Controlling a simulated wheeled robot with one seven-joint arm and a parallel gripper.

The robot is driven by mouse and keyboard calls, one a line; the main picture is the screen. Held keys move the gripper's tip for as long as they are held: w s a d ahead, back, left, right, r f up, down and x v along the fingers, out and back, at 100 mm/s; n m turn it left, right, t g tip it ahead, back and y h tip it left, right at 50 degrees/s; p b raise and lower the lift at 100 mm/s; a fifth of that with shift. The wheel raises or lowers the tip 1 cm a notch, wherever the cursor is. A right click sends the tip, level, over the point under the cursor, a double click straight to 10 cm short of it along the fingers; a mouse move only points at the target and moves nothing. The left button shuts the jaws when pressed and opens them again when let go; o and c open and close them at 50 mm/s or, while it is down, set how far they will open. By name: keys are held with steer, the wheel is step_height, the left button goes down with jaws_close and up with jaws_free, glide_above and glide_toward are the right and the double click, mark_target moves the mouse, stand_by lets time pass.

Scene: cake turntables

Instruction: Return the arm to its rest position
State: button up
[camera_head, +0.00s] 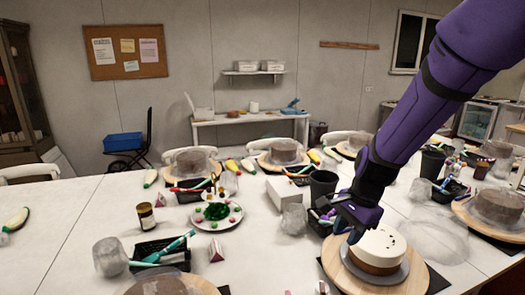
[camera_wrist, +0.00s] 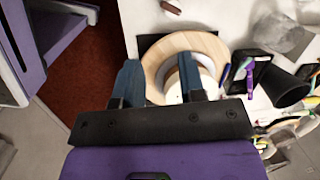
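My purple arm reaches in from the upper right in the head view. The cake sits on a grey plate on a round wooden turntable (camera_head: 418,278). In the wrist view my gripper (camera_wrist: 160,76) has two blue-grey fingers standing apart, with nothing held between them. The turntable (camera_wrist: 160,50) and part of the white cake (camera_wrist: 207,83) show beyond the fingers. The right finger hides part of the cake. I cannot tell the exact gap between fingers and cake.
A black cup (camera_head: 323,184), a crumpled clear bag (camera_head: 294,219), a white box (camera_head: 285,192) and a plate of decorations (camera_head: 232,221) stand left of the gripper. Other cakes on turntables line the white table (camera_head: 70,235). In the wrist view, reddish floor (camera_wrist: 90,55) lies beyond the table edge.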

steer(key=s+d+r+n+t, duration=0.1)
steer(key=s+d+r+n, duration=0.2)
steer(key=s+r, duration=0.3)
steer(key=s+d+r+n+t+h, duration=0.1)
steer(key=s+d+r+n+t, duration=0.1)
steer(key=s+r+n, duration=0.3)
steer(key=s+d+r+n+t+h, duration=0.1)
steer(key=s+d+r+n, duration=0.3)
steer(key=s+r, duration=0.5)
steer(key=shift+s+d+t, duration=0.3)
steer(key=shift+s+d, duration=0.15)
steer(key=shift+s, duration=0.3)
